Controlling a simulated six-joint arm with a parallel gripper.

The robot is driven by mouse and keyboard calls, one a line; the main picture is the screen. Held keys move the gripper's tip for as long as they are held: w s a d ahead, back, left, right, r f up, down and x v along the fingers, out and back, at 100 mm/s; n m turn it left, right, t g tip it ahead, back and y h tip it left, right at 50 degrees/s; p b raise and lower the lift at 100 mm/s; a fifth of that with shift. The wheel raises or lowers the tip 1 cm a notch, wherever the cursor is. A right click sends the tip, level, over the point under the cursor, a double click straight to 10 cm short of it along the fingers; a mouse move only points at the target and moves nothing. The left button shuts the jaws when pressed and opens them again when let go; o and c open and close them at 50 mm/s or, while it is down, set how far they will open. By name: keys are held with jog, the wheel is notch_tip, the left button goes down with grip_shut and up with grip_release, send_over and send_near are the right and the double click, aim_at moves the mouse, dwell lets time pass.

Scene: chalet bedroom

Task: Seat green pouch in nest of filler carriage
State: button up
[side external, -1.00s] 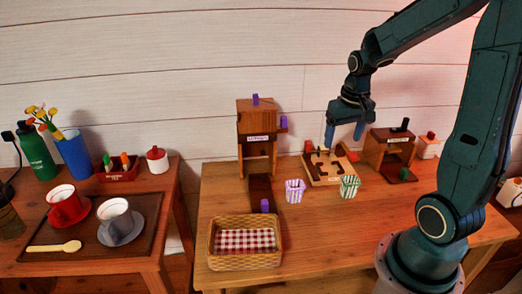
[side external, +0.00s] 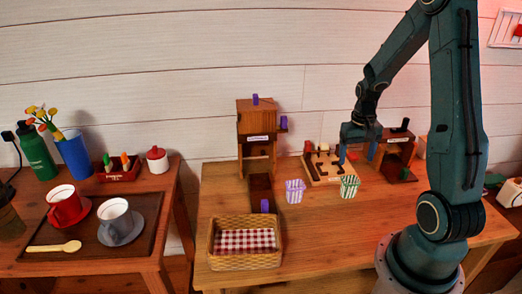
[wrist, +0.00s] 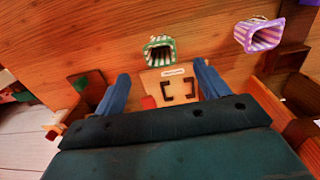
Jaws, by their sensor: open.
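The green pouch (side external: 349,187), green-and-white striped and open-topped, stands on the table in front of a light wooden board (side external: 318,179) with dark brackets. It also shows in the wrist view (wrist: 160,51), just beyond my fingertips. My gripper (side external: 357,157) is open and empty, pointing down behind and above the pouch, near the board's right end. Its two blue fingers stand wide apart in the wrist view (wrist: 161,72). I cannot tell for sure which part is the filler carriage; a tall wooden tower (side external: 256,140) has a dark track (side external: 261,187) with a purple block in front.
A purple striped pouch (side external: 295,191) stands left of the green one. A wicker basket (side external: 244,264) is at the table's front left. A brown wooden box (side external: 381,149) with a green knob (side external: 404,174) is at the right. The table's front middle is clear.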

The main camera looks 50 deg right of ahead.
send_over(349, 196)
jog(key=shift+w+d+f, duration=0.1)
jog(key=shift+w+f, duration=0.05)
jog(key=shift+f, duration=1.7)
jog(key=shift+w+d+f, duration=0.1)
jog(key=shift+f, duration=1.75)
jog(key=shift+f, duration=0.1)
jog(key=shift+s+d+f, duration=0.1)
jog(key=shift+f, duration=1.15)
jog(key=shift+s+d+f, duration=0.1)
jog(key=shift+f, duration=1.15)
jog(key=c, duration=1.1)
jog(key=shift+r, duration=0.15)
notch_tip(349, 196, up, 20)
jog(key=shift+f, duration=0.1)
